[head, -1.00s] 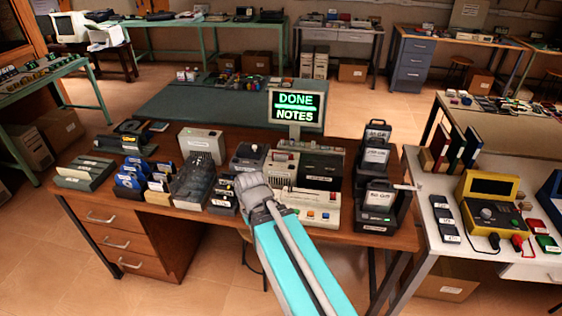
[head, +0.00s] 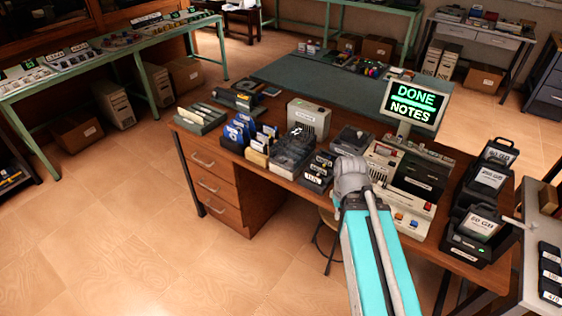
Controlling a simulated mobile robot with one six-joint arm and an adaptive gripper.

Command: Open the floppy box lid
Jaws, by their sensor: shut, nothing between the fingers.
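A box with a smoky, see-through cover (head: 293,153) stands near the front edge of the wooden desk, left of my arm, and looks like the floppy box. I cannot tell from here how its lid sits. Blue floppy disks (head: 242,128) stand in a holder just left of it. My arm reaches in from the bottom, right of the box, and ends in view at a grey joint. My gripper's fingers do not show; the arm seems to hide them.
A beige box (head: 308,119) stands behind the smoky box and a small dark labelled case (head: 318,172) at its right. A beige machine (head: 398,185) and a DONE NOTES screen (head: 411,105) stand further right, then black drive units (head: 480,215). The floor at the left front is clear.

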